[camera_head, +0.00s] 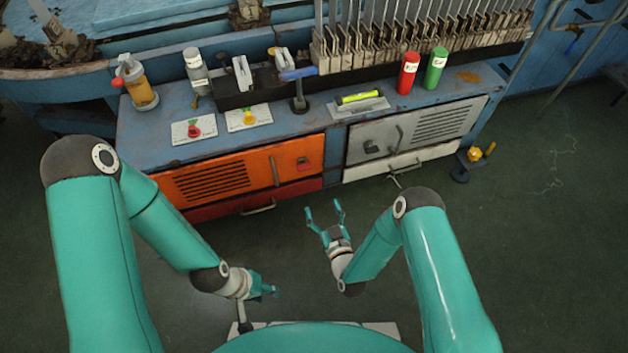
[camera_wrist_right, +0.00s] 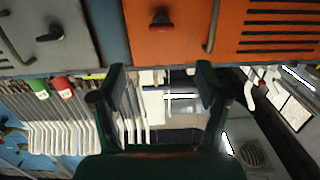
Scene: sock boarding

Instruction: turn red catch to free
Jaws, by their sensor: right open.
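The red catch (camera_head: 303,163) sits on the right part of the orange door (camera_head: 222,176), right of the door's upright handle. In the right wrist view, which looks upside down, the red catch (camera_wrist_right: 160,19) is at the top middle on the orange panel. My right gripper (camera_head: 323,211) is open and empty, in front of the cabinet and well apart from the catch. Its two spread fingers also show in the wrist view (camera_wrist_right: 161,80). My left gripper (camera_head: 268,291) is low over the floor near my base, and its finger opening is unclear.
A grey door (camera_head: 430,127) with a dark catch (camera_head: 372,147) is right of the orange one. The blue bench top (camera_head: 290,125) holds cards with red (camera_head: 194,131) and yellow knobs, bottles and cans (camera_head: 408,73). The floor before the cabinet is clear.

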